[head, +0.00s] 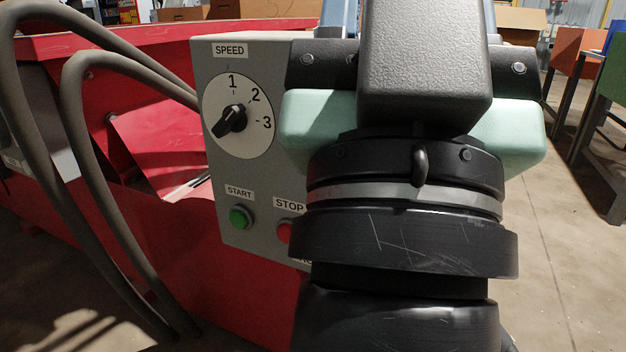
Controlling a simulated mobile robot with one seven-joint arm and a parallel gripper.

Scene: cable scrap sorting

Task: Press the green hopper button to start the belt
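The green button (239,217) sits on the lower left of a grey control box, under a START label. It is unobstructed in the head view. A red button (285,231) under a STOP label is to its right, partly hidden by my arm. My arm and wrist fill the middle right of the view, in front of the box's right side. My gripper's fingertips are hidden behind my wrist, so I cannot see their opening or their distance from the green button.
The grey control box (212,185) carries a SPEED dial (232,118) with a black knob. It is at the red machine (235,295). Thick grey hoses (75,150) loop at the left. Bins on stands (575,48) are at the far right, with bare floor (565,210) before them.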

